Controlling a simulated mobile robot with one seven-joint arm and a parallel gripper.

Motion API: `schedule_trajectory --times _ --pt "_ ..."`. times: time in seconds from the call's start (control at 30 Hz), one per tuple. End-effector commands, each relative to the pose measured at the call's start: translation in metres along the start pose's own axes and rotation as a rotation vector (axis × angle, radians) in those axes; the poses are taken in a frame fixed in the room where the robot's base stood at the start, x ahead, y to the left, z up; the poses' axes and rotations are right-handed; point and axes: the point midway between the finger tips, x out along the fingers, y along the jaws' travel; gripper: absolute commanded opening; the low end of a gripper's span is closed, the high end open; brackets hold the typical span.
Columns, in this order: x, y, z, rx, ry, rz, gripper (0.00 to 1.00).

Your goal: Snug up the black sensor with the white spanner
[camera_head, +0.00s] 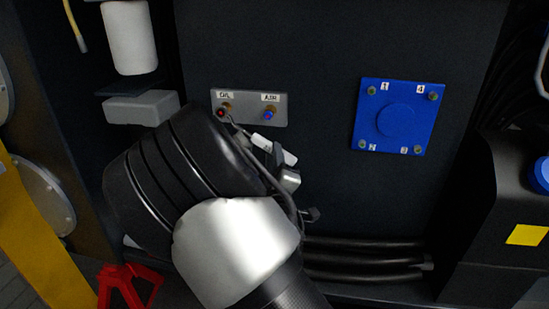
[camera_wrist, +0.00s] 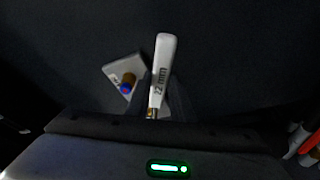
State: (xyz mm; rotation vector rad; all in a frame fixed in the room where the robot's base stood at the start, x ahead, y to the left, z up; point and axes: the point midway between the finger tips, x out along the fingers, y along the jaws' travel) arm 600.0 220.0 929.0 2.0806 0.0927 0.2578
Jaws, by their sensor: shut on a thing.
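My gripper (camera_head: 275,154) is shut on the white spanner (camera_head: 289,156), gripping its handle. The handle, printed with a size in mm, also shows in the wrist view (camera_wrist: 163,60). In the head view the spanner's thin grey end runs up and left to the fitting under the OIL label (camera_head: 221,113), which has a dark red face. Whether it touches or sits around the fitting I cannot tell. In the wrist view that end is hidden behind my gripper's body. A blue-faced fitting (camera_head: 268,115) sits under the AIR label. No plainly black sensor can be made out.
Both fittings are on a grey plate (camera_head: 247,116) on a dark wall. A blue bolted cover (camera_head: 397,117) is to the right. A white cylinder (camera_head: 129,37) and grey block (camera_head: 141,108) are at the left. Black hoses (camera_head: 365,259) run below.

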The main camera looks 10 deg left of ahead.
Motion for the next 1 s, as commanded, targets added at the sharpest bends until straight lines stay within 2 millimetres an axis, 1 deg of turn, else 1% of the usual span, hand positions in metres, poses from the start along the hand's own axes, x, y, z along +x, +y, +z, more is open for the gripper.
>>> schedule_trajectory --times 0.07,0.3,0.53,1.0 --pt "0.0 0.0 0.0 0.004 0.001 0.003 0.0" --pt "0.0 -0.017 0.0 0.079 0.001 0.024 0.0" --pt "0.001 -0.029 -0.003 0.153 0.001 0.047 0.0" --pt "0.001 -0.033 -0.004 0.179 0.001 0.055 0.0"
